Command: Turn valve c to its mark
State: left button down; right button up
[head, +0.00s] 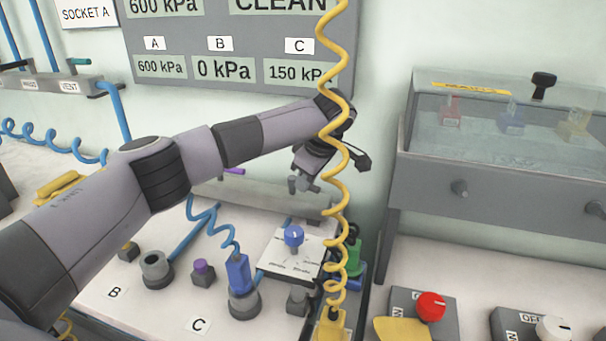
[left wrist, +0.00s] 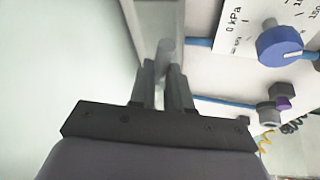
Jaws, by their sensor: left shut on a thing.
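My left gripper (head: 304,183) is above the right end of a long grey block (head: 265,196) at the back of the bench. In the left wrist view the left gripper (left wrist: 163,82) is shut on a grey rounded rod (left wrist: 166,50), whose lower part is between the fingers. No letter shows on the rod, so I cannot tell whether it is valve c. A blue dial (head: 293,235) with a white pointer line stands on a white marked plate (head: 285,262); the dial is also in the left wrist view (left wrist: 280,46). My right gripper is out of view.
A yellow coiled hose (head: 337,160) hangs close to my left wrist. A wall display (head: 225,50) reads C 150 kPa. A blue plug (head: 238,273) is on a round socket near label C (head: 199,325). A clear-lidded case (head: 500,105) stands right.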

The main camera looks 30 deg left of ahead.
pick_arm(q)
jog(key=shift+w+r+n+g+y+p, duration=0.15)
jog(key=shift+w+n+g+p, duration=0.15)
jog(key=shift+n, duration=0.5)
jog(key=shift+w+n+g+y+p, duration=0.15)
jog(key=shift+w+n+g, duration=0.2)
jog(key=shift+n, duration=0.45)
jog(key=c, duration=1.1)
grip_release()
jog(key=v, duration=0.7)
jog(key=shift+b, duration=0.4)
